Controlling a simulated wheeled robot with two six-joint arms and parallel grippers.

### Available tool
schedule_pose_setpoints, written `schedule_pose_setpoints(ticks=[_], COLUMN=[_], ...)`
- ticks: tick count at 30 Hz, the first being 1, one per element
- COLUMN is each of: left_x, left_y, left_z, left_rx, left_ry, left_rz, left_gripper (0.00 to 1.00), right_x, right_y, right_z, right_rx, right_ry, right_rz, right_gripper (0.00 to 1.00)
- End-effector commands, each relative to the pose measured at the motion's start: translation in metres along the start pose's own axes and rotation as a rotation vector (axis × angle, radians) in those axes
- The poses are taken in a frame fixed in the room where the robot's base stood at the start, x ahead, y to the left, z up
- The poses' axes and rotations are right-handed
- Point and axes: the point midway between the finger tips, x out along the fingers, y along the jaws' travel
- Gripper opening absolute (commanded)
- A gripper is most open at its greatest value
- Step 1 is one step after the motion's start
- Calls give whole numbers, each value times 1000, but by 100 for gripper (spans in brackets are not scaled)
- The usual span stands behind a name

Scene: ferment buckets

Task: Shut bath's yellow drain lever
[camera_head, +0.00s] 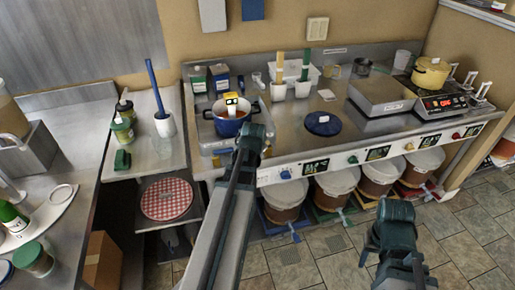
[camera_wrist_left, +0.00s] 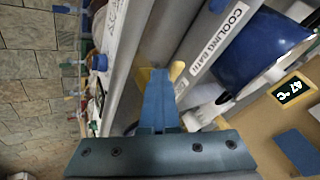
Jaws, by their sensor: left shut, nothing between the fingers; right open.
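The cooling bath (camera_head: 217,148) is a low grey tray at the counter's front left, with a blue pot (camera_head: 232,122) in it. In the left wrist view the bath's labelled wall (camera_wrist_left: 215,52) runs diagonally beside the pot (camera_wrist_left: 255,48). The yellow drain lever (camera_wrist_left: 177,70) shows there at the tips of my left gripper (camera_wrist_left: 160,75), partly hidden by the fingers. I cannot tell whether they touch. The left gripper (camera_head: 257,132) is shut and empty at the bath's front right corner; its arm hides the lever in the head view. My right gripper (camera_head: 388,232) is open and empty over the floor.
A blue lid (camera_head: 323,123) lies on the counter right of the bath. Lidded buckets (camera_head: 334,188) stand below the counter edge, with coloured knobs above them. A hot plate with a yellow pot (camera_head: 431,73) is at the far right. The tiled floor in front is clear.

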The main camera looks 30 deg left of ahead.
Motion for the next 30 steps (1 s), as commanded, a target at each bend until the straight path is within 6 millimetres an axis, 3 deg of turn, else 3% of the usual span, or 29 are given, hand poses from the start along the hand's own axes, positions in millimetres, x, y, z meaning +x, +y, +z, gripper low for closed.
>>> schedule_pose_setpoints(ticks=[12, 19, 26, 30], left_x=[2, -5, -25, -54], left_y=[-7, 2, 29, 25], left_z=[0, 4, 15, 5], left_rx=[0, 1, 2, 3], left_ry=[0, 0, 0, 1], left_rz=[-15, -13, -5, -3], left_gripper=[0, 0, 0, 0], right_x=[0, 0, -1, -30], right_y=[0, 0, 0, 3], right_z=[0, 0, 0, 2], right_rx=[0, 0, 0, 0], right_ry=[0, 0, 0, 0], right_rz=[0, 0, 0, 0], right_gripper=[50, 50, 50, 50])
